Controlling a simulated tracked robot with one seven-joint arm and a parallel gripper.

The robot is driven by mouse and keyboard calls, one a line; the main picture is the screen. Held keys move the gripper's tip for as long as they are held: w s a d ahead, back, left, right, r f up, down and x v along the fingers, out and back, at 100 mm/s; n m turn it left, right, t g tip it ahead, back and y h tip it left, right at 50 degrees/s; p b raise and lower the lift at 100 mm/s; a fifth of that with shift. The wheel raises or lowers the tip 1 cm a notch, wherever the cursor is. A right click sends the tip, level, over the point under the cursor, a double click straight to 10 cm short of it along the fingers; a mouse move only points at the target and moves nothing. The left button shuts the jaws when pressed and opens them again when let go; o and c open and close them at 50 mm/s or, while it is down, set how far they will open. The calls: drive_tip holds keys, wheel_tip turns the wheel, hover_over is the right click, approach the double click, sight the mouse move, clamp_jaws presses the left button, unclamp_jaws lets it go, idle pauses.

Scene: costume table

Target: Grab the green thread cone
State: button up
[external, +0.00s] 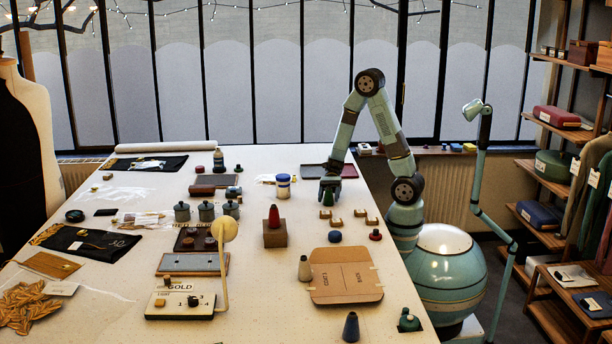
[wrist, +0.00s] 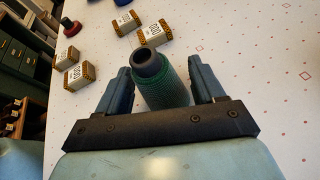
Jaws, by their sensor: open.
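The green thread cone (wrist: 168,88) stands between the two fingers of my gripper (wrist: 162,78) in the wrist view. Its dark hollow top points toward the upper left of the picture. The fingers are open, with a small gap visible on the right side; the left finger is very close to the cone, and I cannot tell if it touches. In the external view my gripper (external: 330,188) is low over the table, and the green cone (external: 328,200) is mostly hidden by it.
Several small numbered blocks (wrist: 154,33) lie just beyond the cone. A red cone (external: 274,217) stands on a wooden block (external: 275,237), a pale cone (external: 304,268) and a navy cone (external: 351,327) stand nearer the front. A cardboard piece (external: 345,277) lies flat on the white table (external: 240,300).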

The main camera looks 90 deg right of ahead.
drive_tip(key=shift+w+a+f, duration=0.1)
drive_tip(key=shift+a+f, duration=0.15)
drive_tip(key=shift+a, duration=0.35)
drive_tip(key=shift+c, duration=0.3)
drive_tip(key=c, duration=0.9)
